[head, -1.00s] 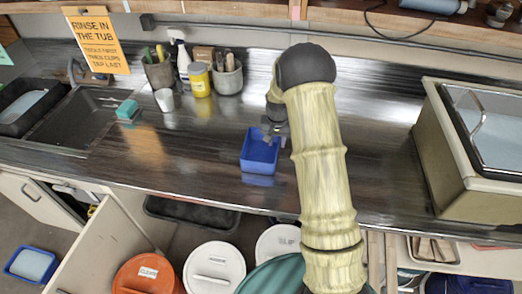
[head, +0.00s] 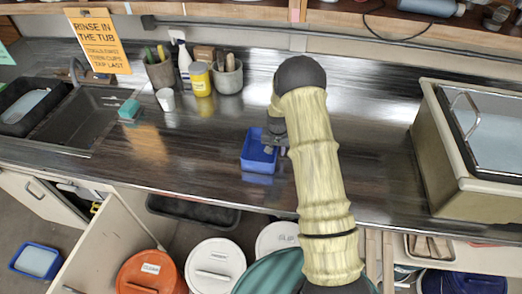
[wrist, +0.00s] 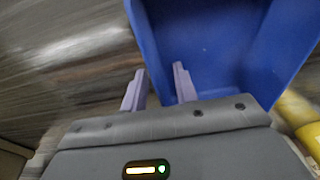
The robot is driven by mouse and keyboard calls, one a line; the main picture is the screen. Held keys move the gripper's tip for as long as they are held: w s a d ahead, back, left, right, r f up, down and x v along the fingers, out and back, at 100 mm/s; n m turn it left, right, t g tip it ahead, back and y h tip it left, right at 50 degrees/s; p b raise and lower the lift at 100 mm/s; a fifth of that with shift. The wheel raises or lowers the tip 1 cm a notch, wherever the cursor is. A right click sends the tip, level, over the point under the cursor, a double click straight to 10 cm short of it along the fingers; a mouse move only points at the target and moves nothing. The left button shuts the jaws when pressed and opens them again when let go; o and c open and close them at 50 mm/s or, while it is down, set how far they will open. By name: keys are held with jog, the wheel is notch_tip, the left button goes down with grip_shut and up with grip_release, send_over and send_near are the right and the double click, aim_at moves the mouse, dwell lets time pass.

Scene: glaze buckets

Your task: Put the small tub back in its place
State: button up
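The small tub (head: 251,164) is an open blue rectangular tub on the dark counter, left of my arm. My gripper (head: 270,147) is at its right rim in the head view. In the wrist view the blue tub (wrist: 225,40) fills the upper right. My gripper (wrist: 160,82) has its two pale fingers apart, with a gap between them. One finger is at the outer edge of a tub wall and the other is in front of the blue. The tub's inside looks empty where it shows; my gripper hides part of it.
A sink (head: 85,118) is at the left, with a teal sponge (head: 129,109). A white cup (head: 165,99), yellow jar (head: 201,80) and tool pots (head: 228,78) stand behind the tub. A large box-shaped unit (head: 450,160) stands right. Lidded buckets (head: 215,268) are below; a cabinet door hangs open.

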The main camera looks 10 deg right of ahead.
dwell(0.4)
grip_shut()
jog(key=shift+r, duration=0.1)
notch_tip(320, 180, up, 10)
jog(key=b, duration=0.3)
dwell(0.9)
